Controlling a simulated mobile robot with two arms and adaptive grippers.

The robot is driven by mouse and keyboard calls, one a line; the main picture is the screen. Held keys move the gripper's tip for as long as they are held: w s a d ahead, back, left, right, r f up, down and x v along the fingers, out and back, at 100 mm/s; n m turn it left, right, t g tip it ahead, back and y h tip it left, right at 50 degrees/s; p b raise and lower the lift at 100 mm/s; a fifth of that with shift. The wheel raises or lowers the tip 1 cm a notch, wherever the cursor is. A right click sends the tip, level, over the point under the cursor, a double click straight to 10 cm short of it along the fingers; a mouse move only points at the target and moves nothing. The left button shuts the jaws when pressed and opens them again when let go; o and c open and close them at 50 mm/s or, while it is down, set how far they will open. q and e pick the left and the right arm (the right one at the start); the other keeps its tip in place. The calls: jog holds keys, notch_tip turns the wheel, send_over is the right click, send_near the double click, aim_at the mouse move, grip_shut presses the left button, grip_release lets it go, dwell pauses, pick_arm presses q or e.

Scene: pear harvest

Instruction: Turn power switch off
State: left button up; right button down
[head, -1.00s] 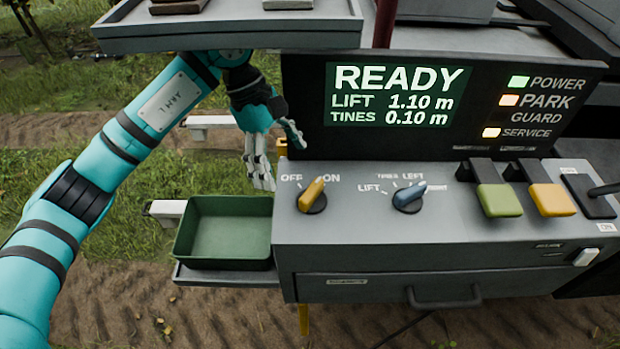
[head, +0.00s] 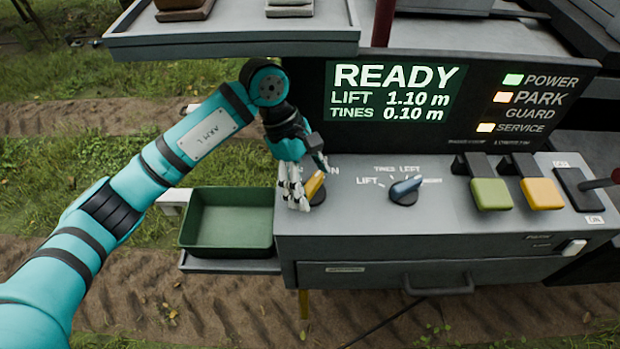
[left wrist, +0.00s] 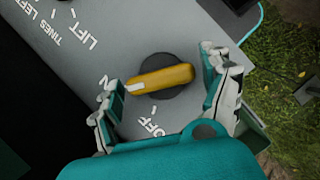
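The power switch is a yellow rotary knob (head: 315,187) on a dark round base at the left of the grey console. In the left wrist view the knob (left wrist: 165,78) has a white mark on its end, which points to the ON side; the OFF label (left wrist: 152,126) is off to one side. My left gripper (head: 307,184) is over the knob and partly hides it and its labels in the head view. In the left wrist view the left gripper (left wrist: 163,87) is open, one finger on each side of the knob, with gaps visible. My right gripper is not in view.
Green (head: 490,194) and yellow (head: 542,193) paddles stand farther right. A green tray (head: 232,252) is at the left. The display (head: 393,92) reads READY, and the POWER lamp (head: 513,80) is green. A grey shelf (head: 235,46) overhangs above.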

pick_arm(q)
jog(key=c, duration=0.8)
jog(key=shift+f+n+b, duration=0.1)
jog(key=shift+n+b, duration=0.3)
jog(key=shift+b, duration=0.2)
jog(key=n+t+b, duration=0.1)
jog(key=n+b, duration=0.3)
jog(key=b, duration=0.1)
jog(key=n+t+b, duration=0.2)
jog(key=n+b, duration=0.2)
jog(key=b, duration=0.1)
jog(key=shift+s, duration=0.1)
jog(key=shift+r+n+t+b, duration=0.2)
jog(key=shift+n+t+b, duration=0.6)
jog(key=shift+n+b, duration=0.75)
jog(key=o, duration=1.2)
jog(key=shift+c, duration=0.2)
jog(key=shift+s, duration=0.1)
